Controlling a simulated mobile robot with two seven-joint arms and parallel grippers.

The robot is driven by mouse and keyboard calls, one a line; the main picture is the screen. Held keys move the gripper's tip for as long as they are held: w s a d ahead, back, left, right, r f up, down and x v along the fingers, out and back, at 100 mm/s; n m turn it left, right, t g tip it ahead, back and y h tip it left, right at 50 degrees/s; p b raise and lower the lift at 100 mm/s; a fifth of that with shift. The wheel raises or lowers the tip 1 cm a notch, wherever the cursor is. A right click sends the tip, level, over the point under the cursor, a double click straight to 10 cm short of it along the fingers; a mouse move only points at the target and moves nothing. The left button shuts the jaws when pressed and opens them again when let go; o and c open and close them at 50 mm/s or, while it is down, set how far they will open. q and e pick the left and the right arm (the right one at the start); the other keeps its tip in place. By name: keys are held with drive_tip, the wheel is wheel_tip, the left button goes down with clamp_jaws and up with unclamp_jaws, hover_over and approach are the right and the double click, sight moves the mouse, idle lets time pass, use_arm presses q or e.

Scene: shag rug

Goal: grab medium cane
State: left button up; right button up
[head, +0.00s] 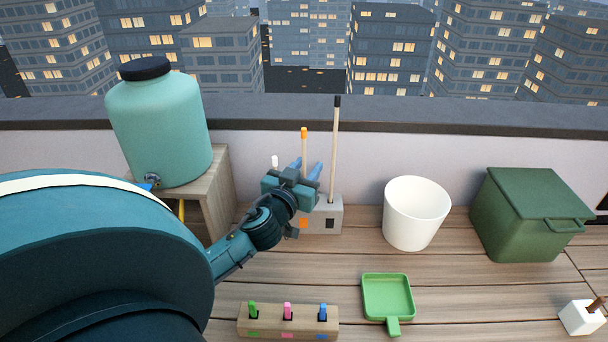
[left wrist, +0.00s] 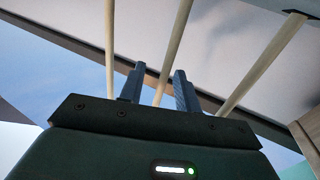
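The medium cane (head: 304,145), pale with an orange tip, stands upright in a grey holder block (head: 335,222) marked with an orange square and a dark square. A taller cane with a black tip (head: 335,140) stands to its right, and a short white-tipped one (head: 275,161) to its left. My left gripper (head: 308,168) is in front of the holder, at the medium cane. In the left wrist view the fingers (left wrist: 158,88) are apart, with a middle cane (left wrist: 173,50) between them and gaps beside it. My gripper hides the medium cane's lower part. My right gripper is not in view.
A teal tank (head: 160,125) stands on a wooden stand at left. A white bucket (head: 415,213) and green bin (head: 530,215) stand at right. A green dustpan (head: 387,297) and a wooden peg block (head: 262,327) lie in front. A low wall runs behind.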

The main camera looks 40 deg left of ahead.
use_arm(q)
drive_tip(key=shift+w+a, duration=0.15)
drive_tip(key=shift+w, duration=0.25)
clamp_jaws()
